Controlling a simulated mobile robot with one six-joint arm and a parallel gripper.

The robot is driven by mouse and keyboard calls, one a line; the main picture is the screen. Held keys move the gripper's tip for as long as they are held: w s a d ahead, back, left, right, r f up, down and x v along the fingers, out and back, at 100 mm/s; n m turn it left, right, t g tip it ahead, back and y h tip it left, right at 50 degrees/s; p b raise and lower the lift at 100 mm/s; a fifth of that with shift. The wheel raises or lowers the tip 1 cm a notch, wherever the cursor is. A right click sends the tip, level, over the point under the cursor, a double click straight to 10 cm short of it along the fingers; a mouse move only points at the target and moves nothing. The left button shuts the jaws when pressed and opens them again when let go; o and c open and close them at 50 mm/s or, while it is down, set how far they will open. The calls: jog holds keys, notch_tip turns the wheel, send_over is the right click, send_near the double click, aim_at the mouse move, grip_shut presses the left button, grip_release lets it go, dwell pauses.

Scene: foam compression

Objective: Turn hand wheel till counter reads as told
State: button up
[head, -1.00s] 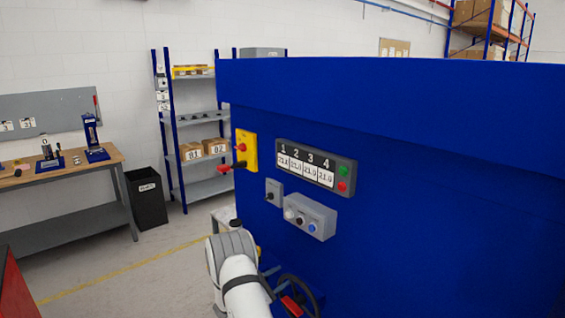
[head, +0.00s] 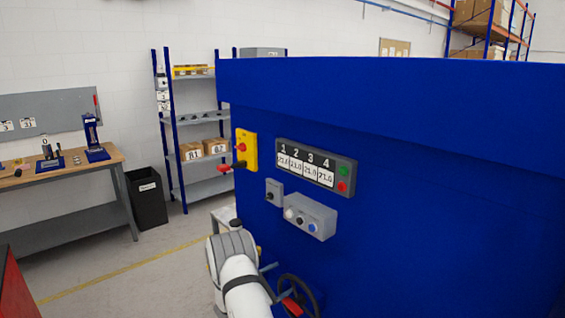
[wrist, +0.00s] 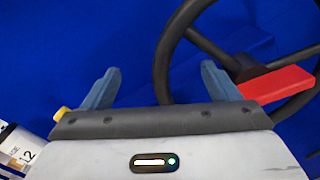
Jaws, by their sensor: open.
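The black hand wheel (head: 313,293) is low on the blue machine front, partly hidden behind my arm in the head view. In the wrist view the wheel's rim (wrist: 161,68) and spokes fill the upper right. A red piece (wrist: 276,84) lies across the wheel just right of my right fingertip. My gripper (wrist: 158,82) is open, its two blue-grey fingers wide apart with nothing between them but the blue panel and part of the rim. The counter panel (head: 316,165) has four white windows numbered 1 to 4; their digits are too small to read surely.
A grey button box (head: 310,216), a small switch (head: 274,192) and a yellow red-knobbed switch (head: 246,149) stick out of the machine front. Shelving, a bench and a black bin (head: 147,199) stand left.

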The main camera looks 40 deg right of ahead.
jog(key=a, duration=0.6)
jog(key=shift+s, duration=0.2)
dwell(0.4)
